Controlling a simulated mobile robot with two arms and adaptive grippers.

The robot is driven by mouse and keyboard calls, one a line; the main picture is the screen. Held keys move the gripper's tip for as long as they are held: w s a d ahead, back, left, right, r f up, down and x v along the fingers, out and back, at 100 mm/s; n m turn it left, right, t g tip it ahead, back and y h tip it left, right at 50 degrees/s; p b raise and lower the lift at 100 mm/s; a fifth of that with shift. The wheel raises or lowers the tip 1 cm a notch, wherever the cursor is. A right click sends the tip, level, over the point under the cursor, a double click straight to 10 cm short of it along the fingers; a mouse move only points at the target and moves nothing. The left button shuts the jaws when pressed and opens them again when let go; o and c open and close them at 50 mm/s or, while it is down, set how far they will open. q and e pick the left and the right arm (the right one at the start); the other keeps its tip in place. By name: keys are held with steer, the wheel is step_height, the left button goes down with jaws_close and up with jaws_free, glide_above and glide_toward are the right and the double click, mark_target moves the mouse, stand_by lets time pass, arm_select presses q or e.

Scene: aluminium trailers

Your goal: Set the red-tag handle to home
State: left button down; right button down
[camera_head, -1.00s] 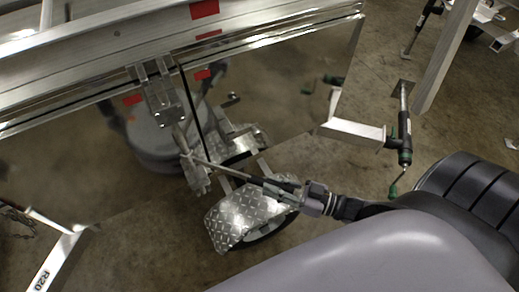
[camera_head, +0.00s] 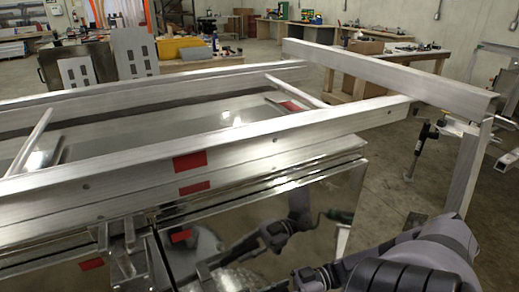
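The trailer's metal side (camera_head: 275,141) crosses the view. Red patches mark it: a large one (camera_head: 190,161) on the upper rail, a smaller one (camera_head: 194,187) below it, and others lower down. A metal latch (camera_head: 122,245) hangs at the lower left, between two low red patches (camera_head: 180,236) and (camera_head: 91,264). Its lower end is near the bottom edge, so I cannot tell its handle's position. My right arm comes in at the lower right and runs left along the bottom edge; its gripper is not in view. My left gripper is not in view.
The shiny panel below the rail mirrors my arm. The concrete floor at the right is partly clear.

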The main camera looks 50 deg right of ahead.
steer(key=shift+w+d+g, duration=0.2)
steer(key=shift+w+g, duration=0.05)
steer(key=shift+g, duration=0.05)
steer(key=c, duration=1.4)
jaws_free()
steer(key=shift+a, duration=0.1)
steer(key=v, duration=1.2)
steer(key=shift+f, duration=0.25)
